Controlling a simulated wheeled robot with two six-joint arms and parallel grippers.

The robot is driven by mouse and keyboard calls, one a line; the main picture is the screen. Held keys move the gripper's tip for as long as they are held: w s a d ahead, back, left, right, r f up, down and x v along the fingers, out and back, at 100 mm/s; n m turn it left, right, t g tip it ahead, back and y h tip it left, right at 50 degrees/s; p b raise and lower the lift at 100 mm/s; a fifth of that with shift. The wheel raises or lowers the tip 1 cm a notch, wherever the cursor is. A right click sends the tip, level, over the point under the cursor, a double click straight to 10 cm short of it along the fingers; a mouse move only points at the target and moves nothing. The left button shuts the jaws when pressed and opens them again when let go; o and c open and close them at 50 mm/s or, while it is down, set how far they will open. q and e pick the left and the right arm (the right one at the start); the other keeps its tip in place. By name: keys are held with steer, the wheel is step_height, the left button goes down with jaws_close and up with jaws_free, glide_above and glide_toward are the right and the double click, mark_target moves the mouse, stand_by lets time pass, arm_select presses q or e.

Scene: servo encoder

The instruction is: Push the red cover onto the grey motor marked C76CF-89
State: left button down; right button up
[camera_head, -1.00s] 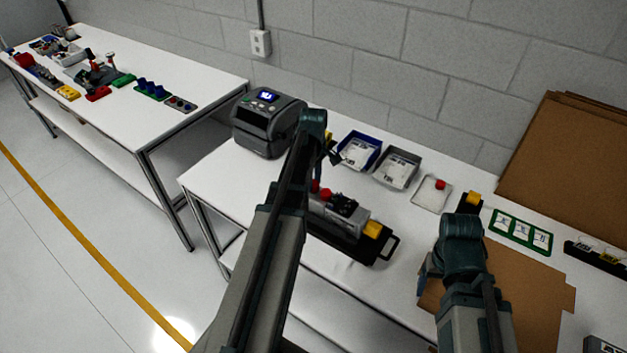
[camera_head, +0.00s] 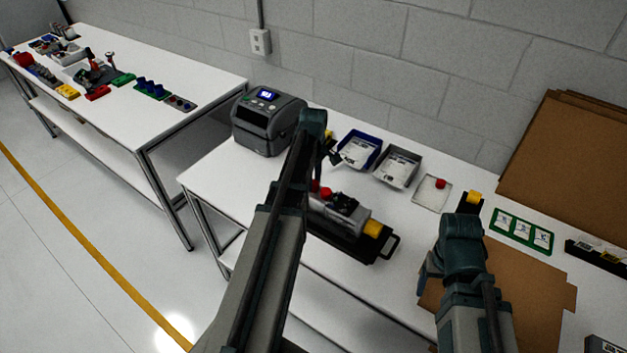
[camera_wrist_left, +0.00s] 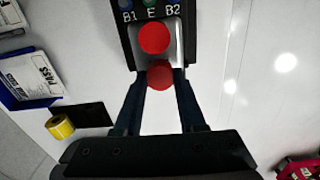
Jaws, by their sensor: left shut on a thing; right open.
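A red round piece (camera_wrist_left: 160,74), likely the cover, sits between the fingertips of my left gripper (camera_wrist_left: 160,88) in the left wrist view, and the fingers are shut on it. Just beyond it a red disc (camera_wrist_left: 153,38) shows in a light grey recess under the marks B1, E and B2. In the head view the grey motor (camera_head: 355,214) lies in a black holder, with two red spots (camera_head: 326,192) at its left end. My left arm hides part of this end. No motor marking is legible. My right gripper (camera_head: 424,284) is open over the cardboard, mostly hidden.
The holder has a handle (camera_head: 390,247) at its right. A label printer (camera_head: 268,125), blue tray (camera_head: 375,140), grey tray (camera_head: 398,168) and clear tray (camera_head: 433,194) stand behind. A green card holder (camera_head: 521,232) is at right. The table front is clear.

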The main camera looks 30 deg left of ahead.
arm_select(q)
steer(key=shift+f+b, duration=0.3)
stand_by(0.4)
steer(key=shift+c, duration=2.1)
jaws_free()
step_height(320, 180, up, 14)
steer(key=p, duration=1.3)
steer(key=shift+p, duration=0.4)
steer(key=shift+s+f, duration=0.1)
steer(key=shift+f, duration=0.05)
